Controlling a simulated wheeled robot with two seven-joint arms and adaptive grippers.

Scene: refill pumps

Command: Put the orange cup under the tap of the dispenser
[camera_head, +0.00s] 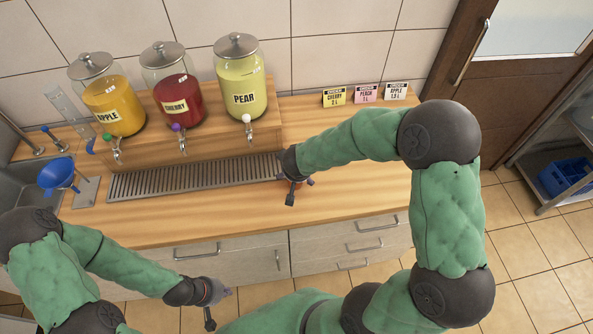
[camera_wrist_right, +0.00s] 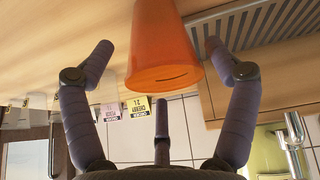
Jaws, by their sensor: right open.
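The orange cup (camera_wrist_right: 163,50) stands on the counter, large in the right wrist view, which is upside down. In the head view it is nearly all hidden behind my right gripper (camera_head: 298,190). The fingers of my right gripper (camera_wrist_right: 158,60) are open on both sides of the cup, with gaps visible. Three glass dispensers stand on a wooden riser: APPLE (camera_head: 114,106), CHERRY (camera_head: 174,99) and PEAR (camera_head: 241,93). Their taps have green, purple and white knobs. My left gripper (camera_head: 217,306) is empty, its fingers apart, in front of the cabinets.
A metal drip grate (camera_head: 180,178) lies below the taps, left of my right gripper. A blue funnel (camera_head: 58,174) is on a stand near the sink at left. Yellow, pink and white cards (camera_head: 365,93) stand at the back right. The counter's front strip is clear.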

